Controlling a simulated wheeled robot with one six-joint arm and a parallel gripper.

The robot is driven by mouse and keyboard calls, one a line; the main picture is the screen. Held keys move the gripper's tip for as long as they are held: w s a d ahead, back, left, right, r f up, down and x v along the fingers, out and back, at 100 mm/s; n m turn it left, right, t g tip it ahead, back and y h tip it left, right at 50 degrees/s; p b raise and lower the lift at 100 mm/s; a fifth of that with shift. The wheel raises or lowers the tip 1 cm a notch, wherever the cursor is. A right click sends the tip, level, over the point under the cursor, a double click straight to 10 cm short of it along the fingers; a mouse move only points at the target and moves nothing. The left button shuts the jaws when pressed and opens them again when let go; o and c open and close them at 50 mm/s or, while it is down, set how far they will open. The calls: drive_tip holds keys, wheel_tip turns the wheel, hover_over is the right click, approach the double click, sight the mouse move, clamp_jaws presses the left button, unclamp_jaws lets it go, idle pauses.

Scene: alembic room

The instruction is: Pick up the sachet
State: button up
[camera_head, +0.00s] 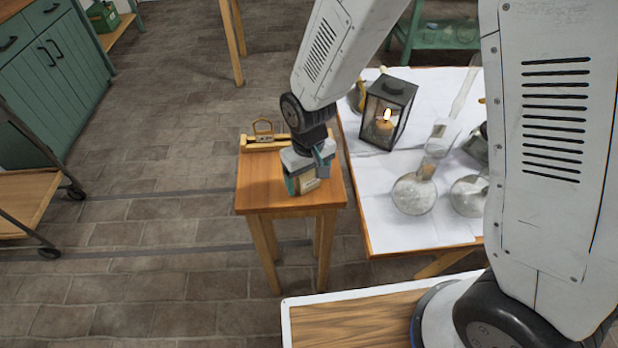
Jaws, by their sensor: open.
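A small tan packet with a dark part, which looks like the sachet (306,184), is on the small wooden table (258,197), near its front right. My gripper (308,178) points down right over it, with one finger at the packet's left and the other at its right. The gripper is open. The gripper body hides the packet's upper part, and I cannot tell whether the fingers touch it.
To the right, a white-covered table (430,232) holds a lit lantern (388,112) and round glass flasks (413,194). A green cabinet (50,85) stands far left; the floor between is clear.

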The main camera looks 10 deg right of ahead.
drive_tip(key=c, duration=1.1)
drive_tip(key=shift+o, duration=0.2)
drive_tip(key=shift+r, duration=0.1)
